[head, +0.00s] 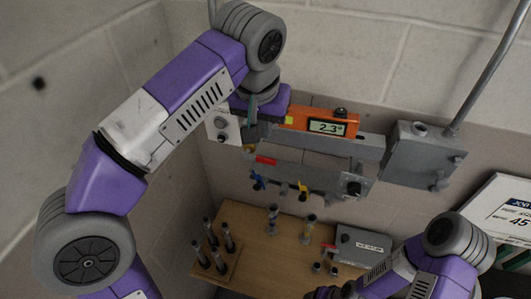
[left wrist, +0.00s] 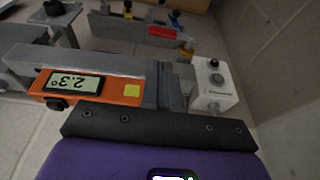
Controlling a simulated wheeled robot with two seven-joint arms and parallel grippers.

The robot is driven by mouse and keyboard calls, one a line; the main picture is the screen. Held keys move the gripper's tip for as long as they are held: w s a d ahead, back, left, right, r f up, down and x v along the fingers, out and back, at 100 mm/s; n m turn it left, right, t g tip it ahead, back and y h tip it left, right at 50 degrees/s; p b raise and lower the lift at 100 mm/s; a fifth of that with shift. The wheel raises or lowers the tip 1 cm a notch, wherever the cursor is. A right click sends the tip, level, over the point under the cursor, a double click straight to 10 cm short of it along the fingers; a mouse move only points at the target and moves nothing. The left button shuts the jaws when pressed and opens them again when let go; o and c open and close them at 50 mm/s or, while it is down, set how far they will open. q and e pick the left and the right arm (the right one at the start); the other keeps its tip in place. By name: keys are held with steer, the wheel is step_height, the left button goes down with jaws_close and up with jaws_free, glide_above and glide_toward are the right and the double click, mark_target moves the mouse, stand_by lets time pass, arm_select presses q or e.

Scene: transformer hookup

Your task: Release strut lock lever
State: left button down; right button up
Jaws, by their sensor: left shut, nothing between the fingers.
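A small red lever-like part (head: 265,160) sits on the lower grey bar (head: 310,175) on the wall; I take it for the lock lever, but cannot be sure. It also shows in the left wrist view (left wrist: 163,31). My left gripper (head: 252,112) is at the left end of the upper grey rail (head: 371,146), above and left of the red part and apart from it. In the left wrist view its dark fingers (left wrist: 171,86) are together with nothing between them. An orange level (head: 322,124) reading 2.3° lies along the rail. The right gripper's fingers are not clearly visible.
A white box with a black knob (head: 222,124) is beside the left gripper. Blue (head: 258,182) and yellow (head: 303,188) handles hang below the bar. A grey box (head: 418,158) is on the right. Below stands a wooden bench (head: 270,250) with upright posts and a control box (head: 362,246).

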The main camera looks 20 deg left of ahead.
mark_target(260, 157)
steer(key=shift+w+f+b, duration=0.1)
steer(key=shift+f+b, duration=0.55)
steer(key=shift+f, duration=0.25)
arm_select(q)
steer(key=s+x, duration=0.1)
steer(key=x, duration=0.7)
arm_select(e)
steer(key=shift+f, duration=0.1)
arm_select(q)
steer(key=shift+f, duration=0.15)
